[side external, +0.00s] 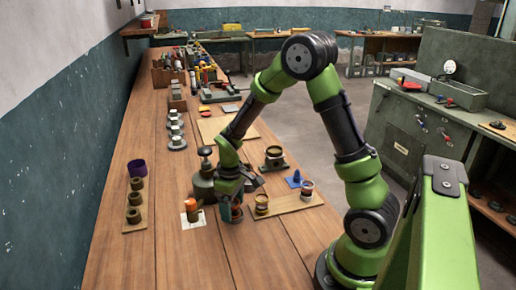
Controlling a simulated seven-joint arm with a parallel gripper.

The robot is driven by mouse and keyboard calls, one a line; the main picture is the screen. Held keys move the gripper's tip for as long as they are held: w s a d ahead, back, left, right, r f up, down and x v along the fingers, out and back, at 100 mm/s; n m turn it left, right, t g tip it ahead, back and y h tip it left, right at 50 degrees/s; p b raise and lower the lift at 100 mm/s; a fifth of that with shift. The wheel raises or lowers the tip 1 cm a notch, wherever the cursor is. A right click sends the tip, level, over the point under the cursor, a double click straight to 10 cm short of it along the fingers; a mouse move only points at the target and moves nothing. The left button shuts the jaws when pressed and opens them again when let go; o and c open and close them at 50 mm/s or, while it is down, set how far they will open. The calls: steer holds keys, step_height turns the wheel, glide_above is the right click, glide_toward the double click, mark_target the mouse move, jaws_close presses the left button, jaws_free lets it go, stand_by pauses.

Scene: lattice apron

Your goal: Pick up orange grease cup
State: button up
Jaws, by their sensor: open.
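An orange cup-like piece (237,211) stands on the wooden bench just below my gripper (234,206), partly hidden by it. Another orange-topped piece (191,204) stands on a white square (191,222) to the left. Both are small in the picture, and I cannot tell for sure which is the grease cup. My gripper is open and points down, its fingers close to the first orange piece. I cannot tell whether they touch it.
A dark green oil-can-like object (204,178) stands close behind left of my gripper. A board (287,208) with small cups lies to the right, near a blue piece (295,180). Dark rings stand on a strip (135,227) at left. The front bench is clear.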

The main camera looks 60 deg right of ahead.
steer(key=c, duration=1.3)
steer(key=shift+r, duration=0.2)
